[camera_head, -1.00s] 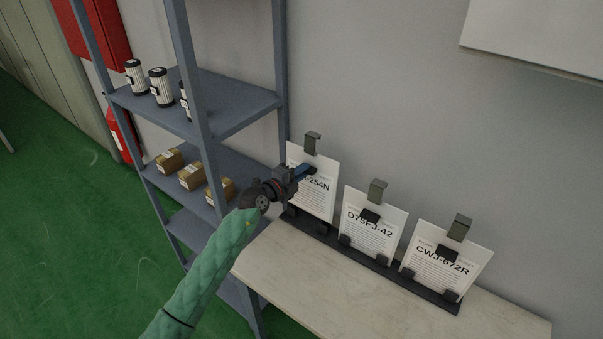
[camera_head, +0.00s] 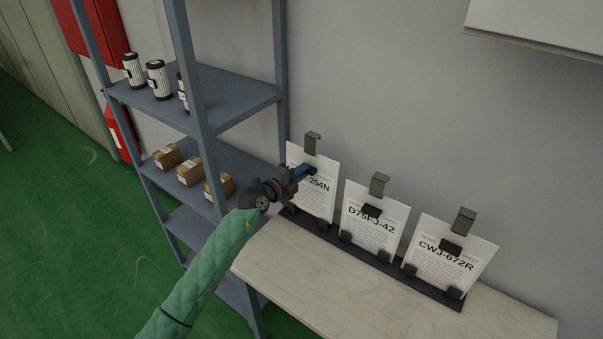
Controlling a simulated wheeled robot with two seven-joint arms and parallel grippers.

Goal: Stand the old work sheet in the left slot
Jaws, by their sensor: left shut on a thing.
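Three white work sheets stand in the black rack (camera_head: 392,270) on the bench, each with a grey clip at its top. The left sheet (camera_head: 318,203), with a label ending in "254N", stands in the left slot. The middle sheet (camera_head: 372,240) reads "D75FJ-42". The right sheet (camera_head: 447,265) reads "CWJ-672R". My left gripper (camera_head: 303,174) is at the upper left part of the left sheet, shut on that sheet, and hides part of its print. My right gripper is out of view.
The pale bench top (camera_head: 300,272) is clear in front of the rack. A grey shelf unit (camera_head: 235,95) stands close on the left, with white canisters (camera_head: 158,80) and small brown boxes (camera_head: 190,171). A white panel (camera_head: 540,32) is on the wall.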

